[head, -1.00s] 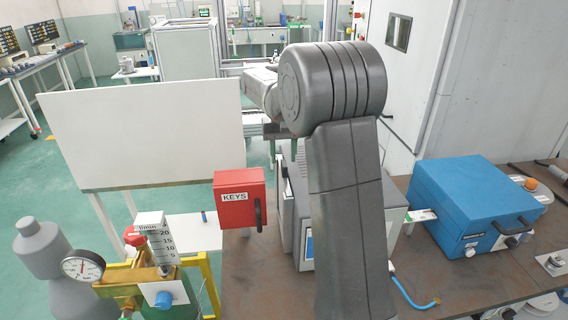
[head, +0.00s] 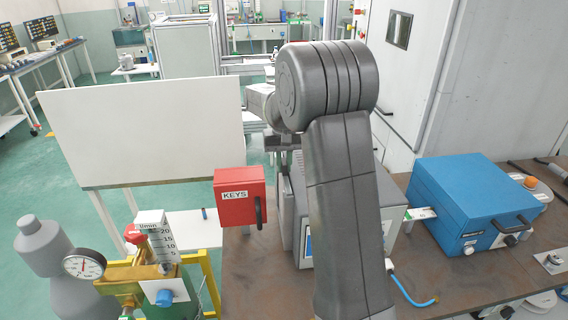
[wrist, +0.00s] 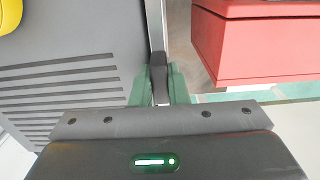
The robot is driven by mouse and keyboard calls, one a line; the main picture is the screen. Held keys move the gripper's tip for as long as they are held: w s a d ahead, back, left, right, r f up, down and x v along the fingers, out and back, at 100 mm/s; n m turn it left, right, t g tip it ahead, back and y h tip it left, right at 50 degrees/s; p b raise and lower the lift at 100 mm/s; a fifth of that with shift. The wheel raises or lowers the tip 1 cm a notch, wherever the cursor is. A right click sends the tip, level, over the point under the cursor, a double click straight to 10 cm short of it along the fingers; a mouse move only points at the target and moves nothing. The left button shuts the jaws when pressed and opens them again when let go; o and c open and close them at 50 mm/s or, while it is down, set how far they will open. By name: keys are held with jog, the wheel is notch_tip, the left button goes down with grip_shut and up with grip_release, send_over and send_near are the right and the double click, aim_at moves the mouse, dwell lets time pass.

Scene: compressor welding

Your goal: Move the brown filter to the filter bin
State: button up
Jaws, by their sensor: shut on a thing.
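My gripper (wrist: 158,88) shows in the wrist view with two green fingers shut on a narrow dark thing (wrist: 159,70). It looks near black here, and I cannot tell whether it is the brown filter. The fingers are above the gap between a grey vented casing (wrist: 60,85) and the red key box (wrist: 262,50). In the head view my arm hides most of the gripper, and what it holds does not show clearly. I cannot make out a filter bin in either view.
The red KEYS box (head: 240,196) stands at the brown bench's (head: 250,275) left edge, beside a grey machine (head: 296,215) partly behind my arm. A blue case (head: 475,200) is at right. A gauge and valve assembly (head: 150,275) is at left, before a white panel (head: 145,130).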

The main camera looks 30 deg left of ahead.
grip_shut()
jog(key=shift+o, duration=0.9)
grip_release()
grip_shut()
jog(key=shift+r, duration=0.2)
jog(key=shift+r+p, duration=1.25)
jog(key=shift+r, duration=0.55)
notch_tip(320, 180, up, 19)
